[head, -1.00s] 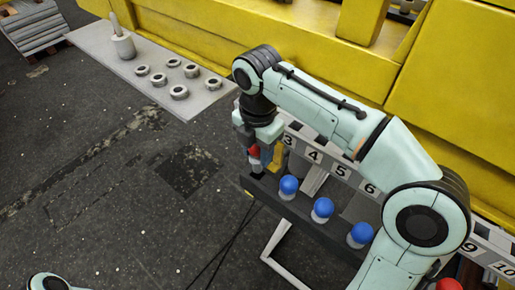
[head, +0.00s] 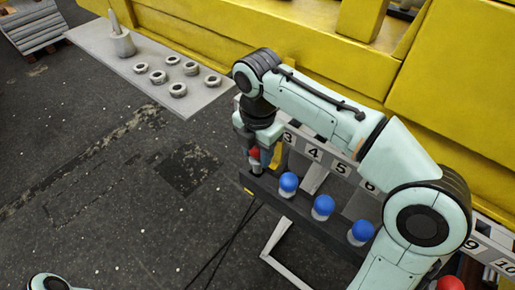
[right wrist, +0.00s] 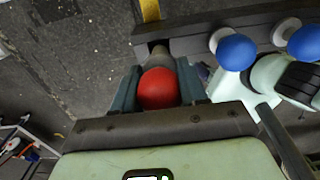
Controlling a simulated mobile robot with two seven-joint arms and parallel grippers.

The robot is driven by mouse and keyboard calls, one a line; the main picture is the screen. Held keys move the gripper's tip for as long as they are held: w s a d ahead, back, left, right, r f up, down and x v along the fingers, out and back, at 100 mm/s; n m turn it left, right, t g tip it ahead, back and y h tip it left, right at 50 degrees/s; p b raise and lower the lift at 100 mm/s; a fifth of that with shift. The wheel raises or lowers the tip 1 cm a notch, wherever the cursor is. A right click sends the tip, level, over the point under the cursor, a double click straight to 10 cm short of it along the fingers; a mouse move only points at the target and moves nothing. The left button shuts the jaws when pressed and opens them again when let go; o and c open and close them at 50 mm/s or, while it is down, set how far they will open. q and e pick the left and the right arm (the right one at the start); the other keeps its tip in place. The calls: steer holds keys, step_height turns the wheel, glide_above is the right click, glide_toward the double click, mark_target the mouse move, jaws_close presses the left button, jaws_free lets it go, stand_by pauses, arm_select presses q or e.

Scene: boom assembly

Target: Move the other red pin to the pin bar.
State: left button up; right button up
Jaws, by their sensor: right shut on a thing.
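My right gripper (head: 259,155) is shut on a red-topped pin (head: 253,153) at the left end of the dark pin bar (head: 270,190). In the right wrist view the red ball top (right wrist: 158,88) sits between the two fingers, and its grey shank points to the bar (right wrist: 190,36). The shank's lower end meets or overlaps the bar in the picture; I cannot tell if it is seated. Several blue-topped pins (head: 323,207) stand along the bar. Another red top (head: 450,283) shows at the bottom right, partly hidden by my right arm. My left gripper is out of view.
A numbered pale rail (head: 314,155) runs behind the bar, near a large yellow structure (head: 455,110). A grey table (head: 205,98) at upper left holds several metal rings and a cone-topped piece (head: 123,42). The floor at left is open.

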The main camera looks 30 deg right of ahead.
mark_target(257, 158)
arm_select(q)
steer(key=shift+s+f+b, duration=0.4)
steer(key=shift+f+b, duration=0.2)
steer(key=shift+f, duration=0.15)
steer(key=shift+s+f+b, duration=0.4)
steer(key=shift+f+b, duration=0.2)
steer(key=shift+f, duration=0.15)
arm_select(e)
steer(key=shift+f, duration=2.25)
steer(key=o, duration=1.3)
steer(key=shift+r, duration=0.1)
step_height(257, 158, up, 13)
steer(key=p, duration=0.4)
steer(key=shift+r, duration=0.15)
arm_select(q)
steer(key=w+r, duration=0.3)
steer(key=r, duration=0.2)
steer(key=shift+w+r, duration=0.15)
